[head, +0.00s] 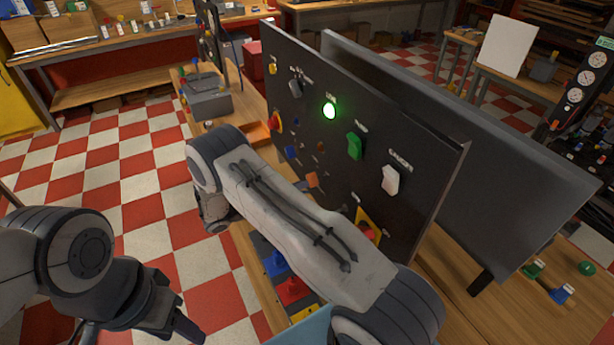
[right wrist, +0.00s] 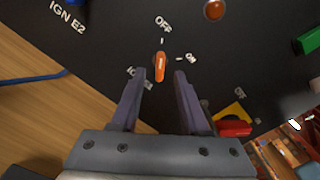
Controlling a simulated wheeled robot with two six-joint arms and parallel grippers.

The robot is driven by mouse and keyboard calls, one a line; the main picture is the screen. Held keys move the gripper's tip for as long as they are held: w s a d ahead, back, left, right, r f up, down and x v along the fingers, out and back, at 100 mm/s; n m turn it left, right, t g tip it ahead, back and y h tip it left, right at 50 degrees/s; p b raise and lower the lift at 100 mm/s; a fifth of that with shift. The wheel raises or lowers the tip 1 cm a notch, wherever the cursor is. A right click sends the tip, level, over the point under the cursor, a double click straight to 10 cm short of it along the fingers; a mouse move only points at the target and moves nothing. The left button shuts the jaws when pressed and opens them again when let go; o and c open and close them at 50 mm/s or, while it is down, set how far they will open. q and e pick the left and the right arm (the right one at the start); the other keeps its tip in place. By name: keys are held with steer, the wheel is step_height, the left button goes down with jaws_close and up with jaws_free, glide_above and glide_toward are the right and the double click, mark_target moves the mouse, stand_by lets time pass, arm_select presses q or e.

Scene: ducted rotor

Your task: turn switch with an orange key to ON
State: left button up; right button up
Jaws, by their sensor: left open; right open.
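The orange key (right wrist: 160,66) sits in its switch on the dark panel, in the right wrist view. It stands nearly upright in the picture, in line with the OFF mark (right wrist: 163,24); the ON mark (right wrist: 191,58) is to its right. In the head view an orange part (head: 312,180) low on the panel appears to be this key. My right gripper (right wrist: 160,74) is open, its two fingertips on either side of the key with gaps; whether they reach its depth is unclear. My arm hides it in the head view. My left gripper (head: 188,325) is low at left, away from the panel.
The panel (head: 420,205) also bears a lit green lamp (head: 329,111), a green switch (head: 354,146), a white switch (head: 390,180) and a red part on a yellow plate (right wrist: 235,128), close right of my right gripper. A second dark panel (head: 500,190) stands behind.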

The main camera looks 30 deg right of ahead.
mark_target(313, 180)
arm_select(q)
steer(key=shift+r+p, duration=0.5)
steer(key=shift+r, duration=0.35)
arm_select(e)
steer(key=d, duration=0.3)
steer(key=shift+s+d, duration=0.1)
steer(key=shift+d, duration=0.1)
jaws_close()
